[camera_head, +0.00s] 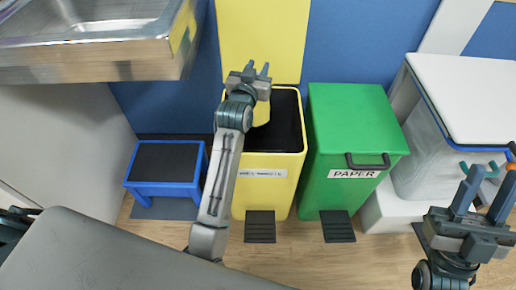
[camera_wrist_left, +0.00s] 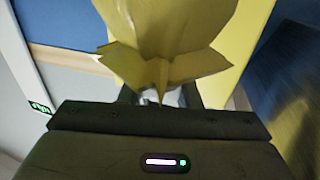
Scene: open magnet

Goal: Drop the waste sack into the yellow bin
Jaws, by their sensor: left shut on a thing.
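The yellow waste sack (camera_head: 262,112) hangs over the dark opening of the yellow bin (camera_head: 297,170). My left gripper (camera_head: 257,70) is shut on the sack above the bin, and the arm covers part of both. In the left wrist view the gathered sack (camera_wrist_left: 170,35) fills the top middle, and the fingers are mostly hidden behind its folds. The bin's yellow lid (camera_head: 262,40) stands raised against the wall. My right gripper (camera_head: 490,175) is at the lower right, its two fingers apart with nothing between them.
A green bin (camera_head: 345,130) labelled PAPER stands shut beside the yellow bin. Black pedals (camera_head: 260,227) lie in front. A blue step stool (camera_head: 165,170) stands at the left, below a metal sink (camera_head: 110,40). A white-topped container (camera_head: 460,90) stands at the right.

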